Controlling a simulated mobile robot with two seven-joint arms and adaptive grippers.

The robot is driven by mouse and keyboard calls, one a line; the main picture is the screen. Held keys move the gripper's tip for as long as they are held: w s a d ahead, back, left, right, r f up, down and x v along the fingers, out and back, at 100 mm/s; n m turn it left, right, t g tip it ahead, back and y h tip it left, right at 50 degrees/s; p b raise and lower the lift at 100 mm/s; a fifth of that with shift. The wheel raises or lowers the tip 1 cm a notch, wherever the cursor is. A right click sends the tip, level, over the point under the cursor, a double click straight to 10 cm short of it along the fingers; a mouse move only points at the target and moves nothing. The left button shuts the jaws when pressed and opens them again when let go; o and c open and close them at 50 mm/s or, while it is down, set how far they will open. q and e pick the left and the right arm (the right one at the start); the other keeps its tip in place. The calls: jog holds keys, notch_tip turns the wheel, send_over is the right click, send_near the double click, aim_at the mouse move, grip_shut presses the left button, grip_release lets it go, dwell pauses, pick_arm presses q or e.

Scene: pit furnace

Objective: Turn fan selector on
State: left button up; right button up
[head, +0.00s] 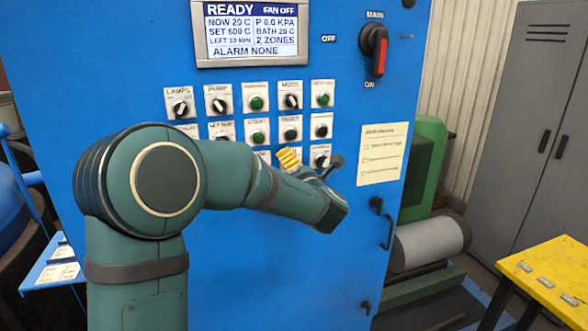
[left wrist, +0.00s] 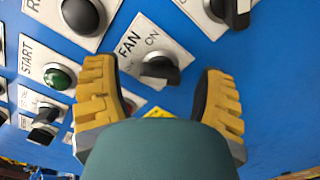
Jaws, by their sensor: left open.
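The fan selector (left wrist: 160,70) is a black knob on a white plate marked FAN and ON, on the blue panel in the left wrist view. Its exact setting is hard to read from the knob. In the head view, the screen (head: 252,28) reads READY and FAN OFF. My left gripper (left wrist: 158,76) is open, with its yellow fingers on either side of the selector and a visible gap to the knob on both sides. In the head view, my left gripper (head: 312,163) is at the lower rows of controls and partly hides them. My right gripper is out of view.
Other selectors and green buttons (head: 256,103) sit close around. A red-and-black main switch (head: 375,50) is at upper right. A door handle (head: 386,226) projects lower right. A yellow table (head: 550,275) and grey lockers (head: 530,130) stand to the right.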

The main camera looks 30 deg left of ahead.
pick_arm(q)
jog(key=c, duration=1.2)
jog(key=shift+m, duration=0.3)
jog(key=shift+m+p, duration=1.3)
jog(key=shift+m, duration=4.3)
